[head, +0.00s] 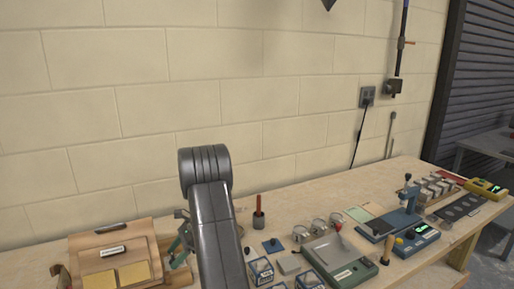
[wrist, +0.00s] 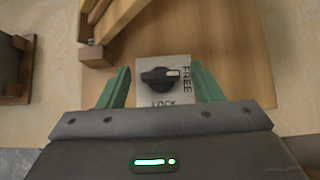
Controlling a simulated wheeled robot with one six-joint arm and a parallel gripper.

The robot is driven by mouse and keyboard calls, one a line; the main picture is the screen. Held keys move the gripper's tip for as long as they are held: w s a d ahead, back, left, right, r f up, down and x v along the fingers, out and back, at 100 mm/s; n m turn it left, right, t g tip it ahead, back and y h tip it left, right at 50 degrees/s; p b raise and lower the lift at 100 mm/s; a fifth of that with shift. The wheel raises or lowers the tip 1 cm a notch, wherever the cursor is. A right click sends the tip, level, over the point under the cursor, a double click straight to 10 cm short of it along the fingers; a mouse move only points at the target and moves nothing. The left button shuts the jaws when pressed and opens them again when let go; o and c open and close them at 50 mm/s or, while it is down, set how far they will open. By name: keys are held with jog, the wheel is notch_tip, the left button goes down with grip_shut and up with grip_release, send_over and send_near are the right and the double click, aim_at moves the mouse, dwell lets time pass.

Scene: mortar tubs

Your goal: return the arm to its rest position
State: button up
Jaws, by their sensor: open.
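My gripper (wrist: 160,76) is open in the wrist view, with one green finger on each side of a pale plate (wrist: 146,95) on a wooden board. The plate carries a black knob (wrist: 157,83) whose white mark points right, toward the word FREE. The word LOCK is at the plate's lower edge. I see nothing held between the fingers, and I cannot tell whether they touch the plate. In the head view my grey arm reaches over the bench. A green finger (head: 178,243) shows left of the arm, beside a wooden stand; the rest is mostly hidden.
The wooden stand (head: 113,240) is close to my gripper at left. Right of my arm, the bench holds a red-handled tool (head: 259,213), small blue boxes (head: 261,270), a green scale (head: 338,262) and a blue press (head: 404,217). The block wall is behind.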

jog(key=b+v, duration=0.2)
jog(key=v, duration=1.2)
jog(key=p+x, duration=0.2)
jog(key=x, duration=1.1)
jog(key=shift+s+a+f, duration=0.1)
jog(key=shift+a+f, duration=0.05)
jog(key=shift+a, duration=0.05)
jog(key=shift+a+f+m, duration=0.1)
jog(key=shift+f+m, duration=0.15)
jog(key=shift+m, duration=0.05)
jog(key=shift+s+m+t+y+b, duration=0.2)
jog(key=shift+m+t+y+b, duration=0.15)
jog(key=shift+m+t, duration=0.45)
jog(key=m+t, duration=0.2)
jog(key=m, duration=0.1)
jog(key=shift+s+t+b, duration=0.15)
jog(key=shift+t+b, duration=0.2)
jog(key=shift+t, duration=0.05)
jog(key=v, duration=1.3)
jog(key=shift+d+r+b, duration=0.2)
jog(key=shift+r+b, duration=0.15)
jog(key=shift+b, duration=0.05)
